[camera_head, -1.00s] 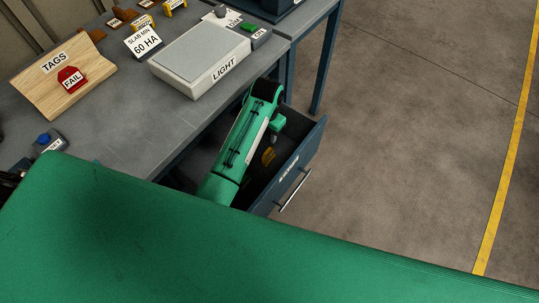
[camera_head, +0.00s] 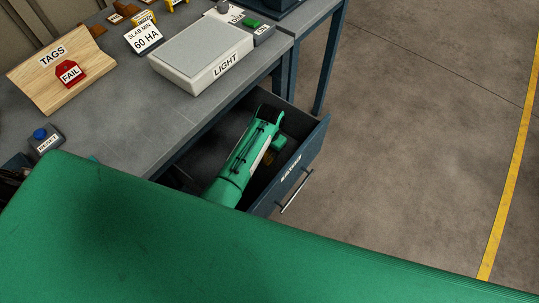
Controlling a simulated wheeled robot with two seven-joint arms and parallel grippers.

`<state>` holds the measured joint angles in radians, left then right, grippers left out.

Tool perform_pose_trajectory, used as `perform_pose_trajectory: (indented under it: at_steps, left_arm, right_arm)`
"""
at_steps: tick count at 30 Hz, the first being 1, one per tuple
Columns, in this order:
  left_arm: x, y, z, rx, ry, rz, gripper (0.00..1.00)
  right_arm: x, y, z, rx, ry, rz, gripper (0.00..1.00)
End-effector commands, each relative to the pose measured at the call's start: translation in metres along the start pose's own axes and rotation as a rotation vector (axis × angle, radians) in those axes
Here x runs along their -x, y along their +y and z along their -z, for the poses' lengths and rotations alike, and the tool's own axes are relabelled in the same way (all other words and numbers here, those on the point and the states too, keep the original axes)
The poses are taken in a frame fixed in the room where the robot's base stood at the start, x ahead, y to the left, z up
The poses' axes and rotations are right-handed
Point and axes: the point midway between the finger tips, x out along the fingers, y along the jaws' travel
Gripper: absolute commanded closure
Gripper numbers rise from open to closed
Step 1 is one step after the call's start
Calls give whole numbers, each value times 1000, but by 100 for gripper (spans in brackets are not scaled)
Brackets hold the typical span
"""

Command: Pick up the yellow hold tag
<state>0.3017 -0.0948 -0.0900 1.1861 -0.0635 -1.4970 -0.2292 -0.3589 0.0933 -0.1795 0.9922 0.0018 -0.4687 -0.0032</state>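A small yellow-brown patch (camera_head: 267,158), perhaps the yellow hold tag, shows inside the open drawer (camera_head: 313,150), partly hidden by my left arm. My green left arm reaches down into the drawer, and its gripper (camera_head: 273,150) is low inside it, mostly covered by the arm. I cannot make out the fingertips, whether they are apart, or whether they touch the yellow patch. My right gripper is not in view.
The drawer stands out from the grey bench, with a metal handle (camera_head: 296,191) on its front. On the bench are a light box (camera_head: 202,55), a wooden tags board (camera_head: 35,88) with a red fail tag (camera_head: 69,74), and a reset button (camera_head: 41,134). Floor to the right is clear.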

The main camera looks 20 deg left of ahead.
Motion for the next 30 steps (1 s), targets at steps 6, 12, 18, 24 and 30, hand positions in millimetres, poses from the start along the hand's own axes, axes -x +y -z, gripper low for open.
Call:
perform_pose_trajectory:
  at_steps: [6,12,18,24,30]
  left_arm:
    - [-23,0,0,0,1,0,62]
    - [-24,0,0,0,2,0,62]
    - [-24,0,0,0,1,0,95]
    - [-24,0,0,0,1,0,100]
    - [-21,0,0,0,2,0,100]
  right_arm:
    - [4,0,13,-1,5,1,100]
    - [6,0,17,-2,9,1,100]
    - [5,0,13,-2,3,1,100]
    - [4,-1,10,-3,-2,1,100]
    - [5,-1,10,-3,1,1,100]
